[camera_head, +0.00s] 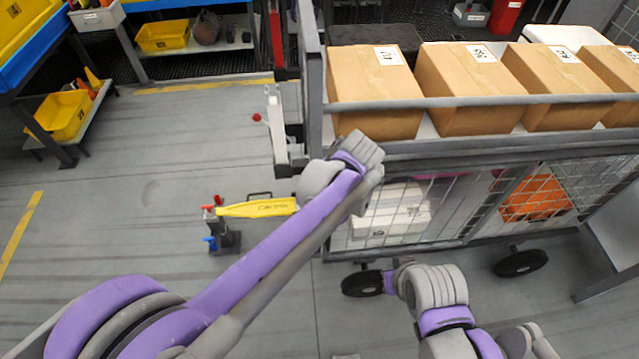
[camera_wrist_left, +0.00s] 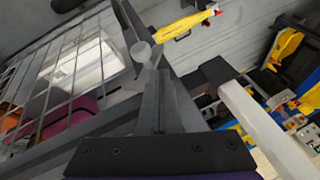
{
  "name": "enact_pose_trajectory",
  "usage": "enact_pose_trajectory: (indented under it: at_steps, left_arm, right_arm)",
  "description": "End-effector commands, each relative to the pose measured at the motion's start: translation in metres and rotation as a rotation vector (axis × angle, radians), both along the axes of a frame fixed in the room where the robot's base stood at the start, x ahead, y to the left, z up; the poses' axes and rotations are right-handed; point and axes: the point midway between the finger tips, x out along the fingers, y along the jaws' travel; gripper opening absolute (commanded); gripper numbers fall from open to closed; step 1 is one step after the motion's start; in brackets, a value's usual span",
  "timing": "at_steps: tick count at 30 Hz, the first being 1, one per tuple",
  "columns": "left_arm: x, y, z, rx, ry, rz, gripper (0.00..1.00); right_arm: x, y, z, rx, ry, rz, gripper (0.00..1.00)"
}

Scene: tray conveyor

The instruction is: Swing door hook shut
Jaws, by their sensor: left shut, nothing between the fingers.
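A light grey upright bracket with a red ball knob (camera_head: 275,125) stands at the left corner of the caged cart; I cannot tell for sure whether it is the door hook. My left arm reaches across to this corner, and its gripper is hidden behind my wrist in the head view. In the left wrist view my left gripper (camera_wrist_left: 158,75) is shut and empty, its fingers close to a grey bar with a round knob (camera_wrist_left: 141,50). A pale bar (camera_wrist_left: 262,130) shows right of the fingers. My right gripper is out of view.
The cart's top rail (camera_head: 480,101) fronts several cardboard boxes (camera_head: 375,95). Below, wire mesh encloses a white box (camera_head: 385,222) and an orange item (camera_head: 535,200).

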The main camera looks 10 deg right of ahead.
Motion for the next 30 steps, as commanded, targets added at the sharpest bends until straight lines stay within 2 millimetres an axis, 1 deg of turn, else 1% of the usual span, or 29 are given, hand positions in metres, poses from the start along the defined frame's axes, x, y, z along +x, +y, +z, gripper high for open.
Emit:
enact_pose_trajectory:
  at_steps: [6,22,26,30]
  left_arm:
    - [0.0,-0.004,-0.001,0.049,0.0,0.0,0.0]
    - [0.0,-0.004,-0.001,0.058,0.0,0.001,0.0]
    - [0.004,0.003,0.007,0.058,0.0,0.002,0.0]
    - [0.013,0.018,0.027,0.059,-0.003,0.003,0.0]
  right_arm:
    - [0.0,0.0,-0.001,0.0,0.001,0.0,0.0]
    - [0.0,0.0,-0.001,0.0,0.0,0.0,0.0]
    - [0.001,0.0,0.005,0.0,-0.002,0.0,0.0]
    - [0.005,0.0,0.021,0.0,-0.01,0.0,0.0]
